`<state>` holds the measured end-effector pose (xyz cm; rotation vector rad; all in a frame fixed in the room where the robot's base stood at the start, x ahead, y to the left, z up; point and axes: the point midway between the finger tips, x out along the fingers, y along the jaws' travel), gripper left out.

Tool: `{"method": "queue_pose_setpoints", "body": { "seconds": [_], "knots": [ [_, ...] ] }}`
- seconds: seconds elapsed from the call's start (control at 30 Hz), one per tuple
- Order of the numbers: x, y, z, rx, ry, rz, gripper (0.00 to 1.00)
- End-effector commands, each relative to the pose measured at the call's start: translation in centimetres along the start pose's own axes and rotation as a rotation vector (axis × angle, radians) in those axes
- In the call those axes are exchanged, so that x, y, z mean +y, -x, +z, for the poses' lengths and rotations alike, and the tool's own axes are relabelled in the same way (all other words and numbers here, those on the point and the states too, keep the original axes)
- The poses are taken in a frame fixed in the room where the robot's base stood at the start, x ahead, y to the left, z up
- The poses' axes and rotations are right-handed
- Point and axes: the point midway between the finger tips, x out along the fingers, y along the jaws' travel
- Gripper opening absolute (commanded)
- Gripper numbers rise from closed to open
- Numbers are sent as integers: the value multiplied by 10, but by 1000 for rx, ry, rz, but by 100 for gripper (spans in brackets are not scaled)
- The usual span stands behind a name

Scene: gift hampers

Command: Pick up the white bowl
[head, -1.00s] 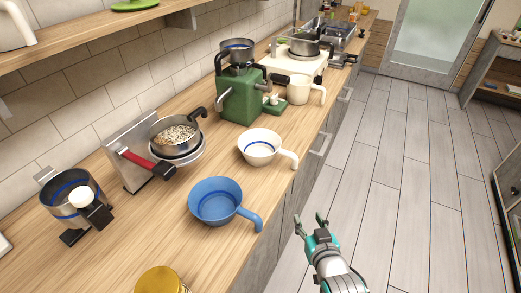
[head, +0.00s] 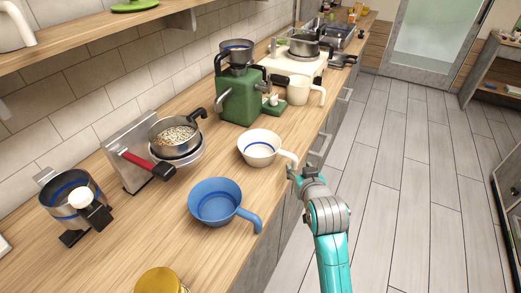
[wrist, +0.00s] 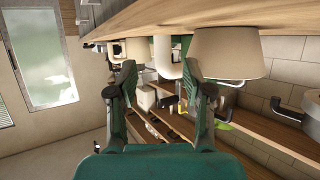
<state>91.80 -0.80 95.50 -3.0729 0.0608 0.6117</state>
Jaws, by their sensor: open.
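The white bowl (head: 259,149) has a blue ring inside and a handle pointing right. It stands upright on the wooden counter near its front edge. In the wrist view the bowl (wrist: 229,52) appears large at the upper right, with its white handle (wrist: 191,65) between and beyond the fingers. My gripper (head: 298,172) is beside the handle's end at the counter edge. In the wrist view its two fingers (wrist: 163,90) are apart with nothing held between them. I cannot tell whether a finger touches the handle.
A blue bowl (head: 216,202) stands nearer on the counter (head: 165,232). A green grinder (head: 239,97) and a cream mug (head: 299,90) stand behind the white bowl. A pan of grains (head: 174,135) is to the left. The floor at the right is clear.

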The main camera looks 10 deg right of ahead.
Motion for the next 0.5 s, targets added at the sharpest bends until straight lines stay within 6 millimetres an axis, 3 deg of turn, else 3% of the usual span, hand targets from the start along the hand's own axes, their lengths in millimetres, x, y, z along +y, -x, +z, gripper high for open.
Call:
{"method": "queue_pose_setpoints", "body": {
  "seconds": [0.5],
  "knots": [
    [-4, -52, -1, -1, 0, 0, 51]
  ]
}}
